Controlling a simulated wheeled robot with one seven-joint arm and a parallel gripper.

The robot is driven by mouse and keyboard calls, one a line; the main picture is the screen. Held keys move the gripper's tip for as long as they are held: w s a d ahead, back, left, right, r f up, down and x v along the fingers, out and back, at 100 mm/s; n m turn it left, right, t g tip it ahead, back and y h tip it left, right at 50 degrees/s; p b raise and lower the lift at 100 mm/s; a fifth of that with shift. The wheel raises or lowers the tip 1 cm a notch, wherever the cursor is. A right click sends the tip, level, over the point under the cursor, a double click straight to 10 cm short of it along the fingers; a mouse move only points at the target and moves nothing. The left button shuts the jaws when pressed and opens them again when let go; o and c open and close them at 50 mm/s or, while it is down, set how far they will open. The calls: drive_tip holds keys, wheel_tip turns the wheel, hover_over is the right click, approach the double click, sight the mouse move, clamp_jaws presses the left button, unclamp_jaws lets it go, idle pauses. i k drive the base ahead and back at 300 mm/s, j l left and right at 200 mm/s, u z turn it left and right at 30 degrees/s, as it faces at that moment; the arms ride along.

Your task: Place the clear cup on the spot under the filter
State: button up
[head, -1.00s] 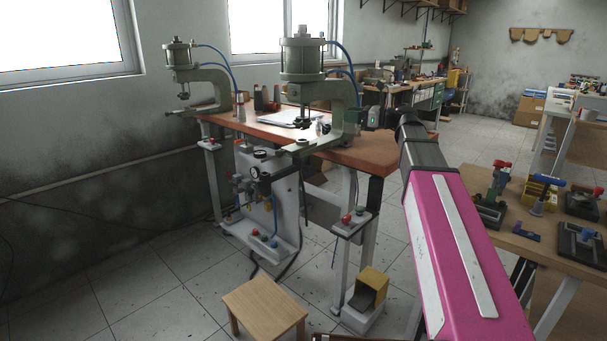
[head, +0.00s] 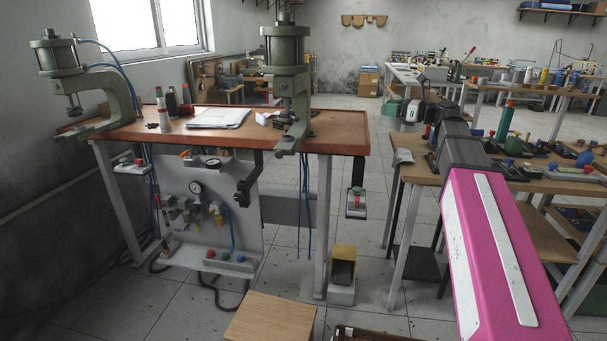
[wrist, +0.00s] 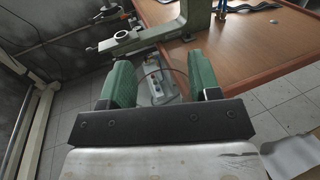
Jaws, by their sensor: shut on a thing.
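My gripper (wrist: 157,82) has two green-padded fingers a little apart in the wrist view. Between them is the clear cup (wrist: 170,78), faint and see-through, with only a thin curved edge showing. A panel with gauges and fittings (head: 212,225) hangs under the bench. Which fitting is the filter, and the spot under it, I cannot tell for sure.
The brown-topped bench (head: 340,130) carries two green presses (head: 288,75) and papers (head: 218,118). A wooden stool (head: 270,318) and a pedal box (head: 342,272) stand on the floor before it. A cluttered table (head: 545,180) is at the right.

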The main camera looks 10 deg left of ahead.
sight(193, 249)
drive_tip(key=k+j+z, duration=0.6)
drive_tip(key=k+j, duration=0.3)
drive_tip(key=j, duration=0.25)
drive_tip(key=k+j+u, duration=0.1)
drive_tip(key=j+u, duration=0.35)
drive_tip(key=j, duration=0.95)
drive_tip(key=j+u, duration=0.2)
drive_tip(key=j, duration=1.65)
